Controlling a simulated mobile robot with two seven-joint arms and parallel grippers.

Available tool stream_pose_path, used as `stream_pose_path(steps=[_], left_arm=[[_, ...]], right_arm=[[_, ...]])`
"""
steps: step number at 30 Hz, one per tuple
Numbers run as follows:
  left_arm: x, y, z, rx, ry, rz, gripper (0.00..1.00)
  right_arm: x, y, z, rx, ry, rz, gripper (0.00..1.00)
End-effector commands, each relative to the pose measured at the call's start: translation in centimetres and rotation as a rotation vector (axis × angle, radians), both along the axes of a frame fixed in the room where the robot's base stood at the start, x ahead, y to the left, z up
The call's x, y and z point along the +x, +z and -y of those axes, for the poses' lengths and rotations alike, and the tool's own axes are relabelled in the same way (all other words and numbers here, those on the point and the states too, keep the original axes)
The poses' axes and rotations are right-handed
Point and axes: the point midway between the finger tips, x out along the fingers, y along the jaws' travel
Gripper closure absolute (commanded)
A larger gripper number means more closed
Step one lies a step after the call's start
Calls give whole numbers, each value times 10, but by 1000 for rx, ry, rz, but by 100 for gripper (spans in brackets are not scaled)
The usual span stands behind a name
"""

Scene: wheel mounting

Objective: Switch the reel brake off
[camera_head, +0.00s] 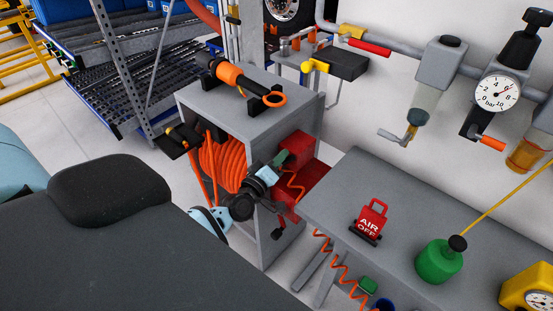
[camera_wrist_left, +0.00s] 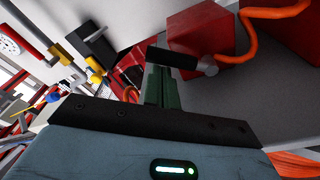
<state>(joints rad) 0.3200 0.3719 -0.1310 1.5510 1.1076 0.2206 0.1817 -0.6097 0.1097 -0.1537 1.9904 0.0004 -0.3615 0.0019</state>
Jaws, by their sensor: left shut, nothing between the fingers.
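The hose reel with its coiled orange hose (camera_head: 224,165) sits inside the grey cabinet (camera_head: 222,101). Red boxes (camera_head: 299,146) are on the cabinet's right side; one red box (camera_wrist_left: 197,32) also shows in the left wrist view. My left gripper (camera_head: 283,158) is beside the red boxes, its green fingers shut with nothing between them. In the left wrist view the fingers (camera_wrist_left: 160,72) end close to a dark bar (camera_wrist_left: 174,58) in front of the red box; I cannot tell whether they touch. Which part is the reel brake, and its setting, is not clear. My right gripper is not in view.
A grey bench (camera_head: 400,201) at the right carries a red "AIR OFF" tag (camera_head: 371,218) and a green bottle (camera_head: 440,260). An orange-and-black tool (camera_head: 236,78) lies on the cabinet. Pipes with a pressure gauge (camera_head: 497,93) run along the wall.

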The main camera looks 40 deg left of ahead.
Motion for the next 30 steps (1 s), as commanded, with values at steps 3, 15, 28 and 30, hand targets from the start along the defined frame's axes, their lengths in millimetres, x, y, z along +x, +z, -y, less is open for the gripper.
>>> stream_pose_path(steps=[3,15,28,30], left_arm=[[0,0,0,0,0,0,100],[0,-1,2,31,0,2,100],[-1,-2,6,101,0,8,100],[-1,-3,7,114,-1,8,100]], right_arm=[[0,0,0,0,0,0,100],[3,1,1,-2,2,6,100],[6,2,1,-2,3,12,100],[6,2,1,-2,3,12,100]])
